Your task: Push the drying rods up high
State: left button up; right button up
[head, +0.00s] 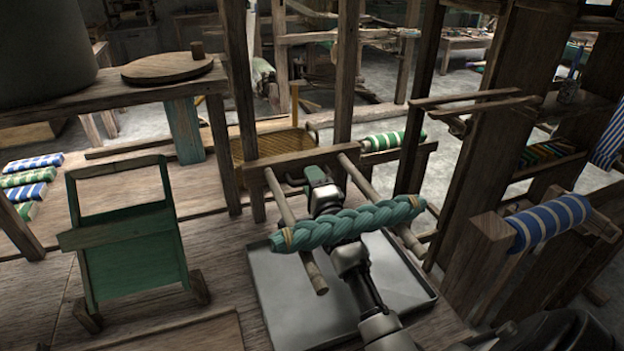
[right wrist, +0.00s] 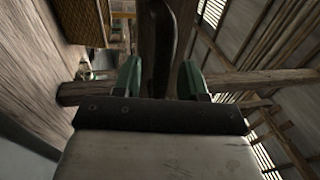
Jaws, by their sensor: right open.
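Two drying rods stick out from a wooden crossbeam: the left rod (head: 282,203) and the right rod (head: 362,183). Both slope down toward me in the head view. A teal braided yarn hank (head: 345,226) lies across them. My right gripper (head: 318,178) is between the rods, near the crossbeam, with its arm passing beneath the hank. In the right wrist view its green fingers (right wrist: 160,80) are apart, with a dark upright piece seen between them; I cannot tell whether they touch it. My left gripper is not in view.
A grey metal tray (head: 284,305) lies below the rods. A green wooden frame (head: 128,240) stands at left. The crossbeam (head: 275,164) and uprights rise behind. A blue-striped roll (head: 550,221) is mounted at right, a green-striped roll (head: 381,141) behind.

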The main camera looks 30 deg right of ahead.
jog(key=shift+w, duration=0.2)
grip_shut()
jog(key=shift+r, duration=0.15)
